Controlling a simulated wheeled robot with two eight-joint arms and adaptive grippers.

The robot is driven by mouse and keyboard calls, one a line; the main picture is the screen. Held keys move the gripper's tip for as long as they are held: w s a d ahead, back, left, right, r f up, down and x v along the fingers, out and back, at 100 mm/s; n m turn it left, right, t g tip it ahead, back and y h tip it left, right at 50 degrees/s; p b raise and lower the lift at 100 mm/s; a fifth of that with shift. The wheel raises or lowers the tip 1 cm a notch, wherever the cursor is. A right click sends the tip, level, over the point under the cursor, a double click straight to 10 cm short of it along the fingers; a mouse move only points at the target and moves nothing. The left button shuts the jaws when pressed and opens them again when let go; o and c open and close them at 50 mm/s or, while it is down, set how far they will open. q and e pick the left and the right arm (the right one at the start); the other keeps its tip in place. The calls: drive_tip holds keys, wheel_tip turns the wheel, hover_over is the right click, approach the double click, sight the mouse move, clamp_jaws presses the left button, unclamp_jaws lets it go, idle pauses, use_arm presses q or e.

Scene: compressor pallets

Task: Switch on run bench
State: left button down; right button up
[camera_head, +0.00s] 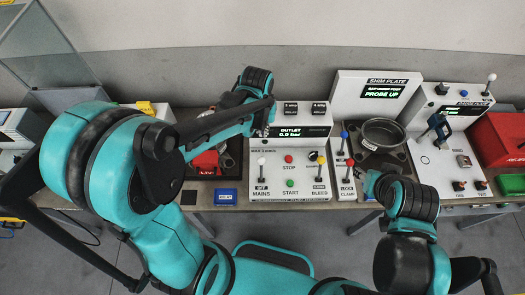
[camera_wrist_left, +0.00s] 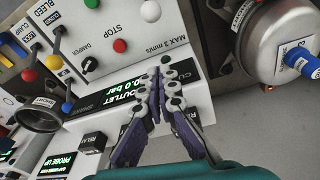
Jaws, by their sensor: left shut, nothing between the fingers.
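The white run bench panel (camera_head: 275,172) carries a white-knobbed MAINS lever (camera_head: 262,168) above an OFF label, a red STOP button (camera_head: 289,159), a green START button (camera_head: 290,183) and a yellow-knobbed BLEED lever (camera_head: 320,168). Its OUTLET display (camera_wrist_left: 123,97) reads 0.0 bar. My left gripper (camera_head: 265,130) is shut and empty over the panel's upper left, left of the display.
Blue- and red-knobbed levers (camera_head: 345,150) stand right of the panel. A dark round pot (camera_head: 383,133) sits further right, below the PROBE UP display (camera_head: 382,92). A red box (camera_head: 497,138) is at the far right. A blue block (camera_head: 225,196) lies at the front edge.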

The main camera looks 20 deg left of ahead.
sight(261, 169)
use_arm(q)
drive_tip(key=f+b, duration=0.1)
drive_tip(key=f, duration=0.2)
drive_tip(key=w+f+b, duration=0.1)
drive_tip(key=f, duration=0.5)
drive_tip(key=shift+w+d+f+b, duration=0.1)
drive_tip(key=shift+w+f+b, duration=0.2)
drive_tip(key=shift+b, duration=0.1)
drive_tip(key=s, duration=0.4)
drive_tip(key=shift+d+r, duration=0.2)
drive_tip(key=shift+r, duration=0.1)
